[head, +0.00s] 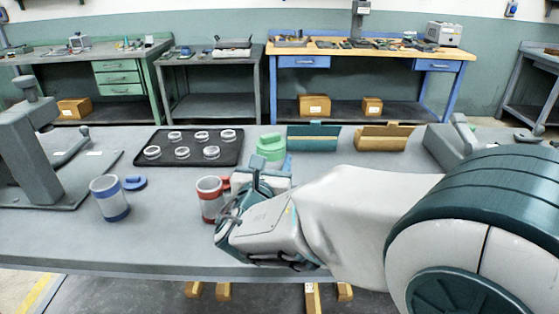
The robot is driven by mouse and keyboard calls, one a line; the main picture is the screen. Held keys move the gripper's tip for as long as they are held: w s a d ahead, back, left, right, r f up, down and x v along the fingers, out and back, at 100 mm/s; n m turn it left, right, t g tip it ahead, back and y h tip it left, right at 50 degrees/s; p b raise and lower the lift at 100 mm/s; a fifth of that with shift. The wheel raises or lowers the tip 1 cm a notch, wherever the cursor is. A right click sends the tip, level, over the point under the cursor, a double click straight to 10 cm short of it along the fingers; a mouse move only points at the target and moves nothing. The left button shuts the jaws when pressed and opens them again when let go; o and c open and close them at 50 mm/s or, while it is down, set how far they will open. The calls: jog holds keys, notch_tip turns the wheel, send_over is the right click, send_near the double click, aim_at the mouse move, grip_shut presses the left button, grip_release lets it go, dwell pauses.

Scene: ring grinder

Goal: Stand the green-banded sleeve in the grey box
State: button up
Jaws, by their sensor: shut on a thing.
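The green-banded sleeve (271,148) shows in the head view as a pale green round top just beyond my gripper (262,176). My gripper is shut on it; the jaws and the sleeve's lower part are largely hidden by the wrist, so I cannot tell whether it touches the table. A grey, slant-sided object (437,146) at the right of the table may be the grey box; its inside is not visible and my arm hides its near part.
A red-banded sleeve (209,204) stands left of my wrist. A black tray (150,160) holds several rings. Teal (313,140) and tan (382,142) boxes stand behind. A grey machine (38,150) is at far left.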

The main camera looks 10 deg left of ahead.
jog(key=shift+f+b, duration=2.9)
jog(key=shift+f, duration=0.7)
jog(key=o, duration=0.9)
jog(key=shift+f, duration=0.1)
